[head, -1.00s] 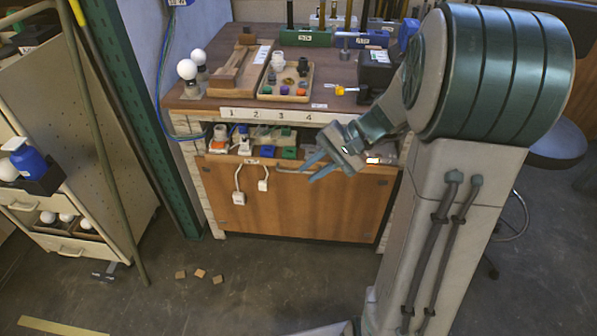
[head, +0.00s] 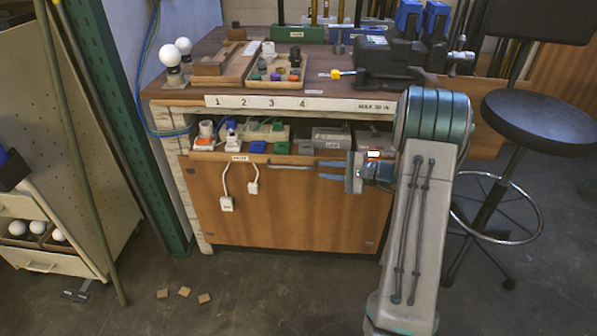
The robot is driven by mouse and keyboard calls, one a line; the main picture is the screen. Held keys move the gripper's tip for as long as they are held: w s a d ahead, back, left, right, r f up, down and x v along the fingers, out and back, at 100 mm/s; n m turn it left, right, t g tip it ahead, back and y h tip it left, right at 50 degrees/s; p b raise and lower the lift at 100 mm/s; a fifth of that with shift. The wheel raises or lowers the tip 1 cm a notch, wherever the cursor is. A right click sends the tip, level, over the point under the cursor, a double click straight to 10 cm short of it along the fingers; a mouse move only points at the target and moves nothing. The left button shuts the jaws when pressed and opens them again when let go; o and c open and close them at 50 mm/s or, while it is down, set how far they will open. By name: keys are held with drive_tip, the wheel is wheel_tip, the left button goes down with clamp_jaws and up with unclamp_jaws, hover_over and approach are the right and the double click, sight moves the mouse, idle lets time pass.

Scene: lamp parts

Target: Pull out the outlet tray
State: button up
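The outlet tray (head: 222,157) is a wooden-fronted shelf under the workbench top, holding white and orange outlets, green and blue blocks and grey boxes. A bar handle (head: 290,167) runs along its front edge, near the middle. The tray appears to be in under the bench top. My gripper (head: 322,170) is in front of the tray front, with its blue fingers pointing left toward the right end of the handle. The fingers are apart with nothing visible between them. I cannot tell how far the gripper is from the front in depth.
Two white plugs on cords (head: 227,203) hang in front of the wooden panel (head: 290,215). A stool (head: 540,120) stands at right, a cabinet (head: 50,180) at left. Small wooden blocks (head: 184,292) lie on the floor. The floor before the bench is mostly clear.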

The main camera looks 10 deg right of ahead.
sight(303, 168)
drive_tip(key=b+x, duration=0.2)
drive_tip(key=x, duration=0.7)
drive_tip(key=shift+w+a+f, duration=0.1)
drive_tip(key=shift+a, duration=0.1)
clamp_jaws()
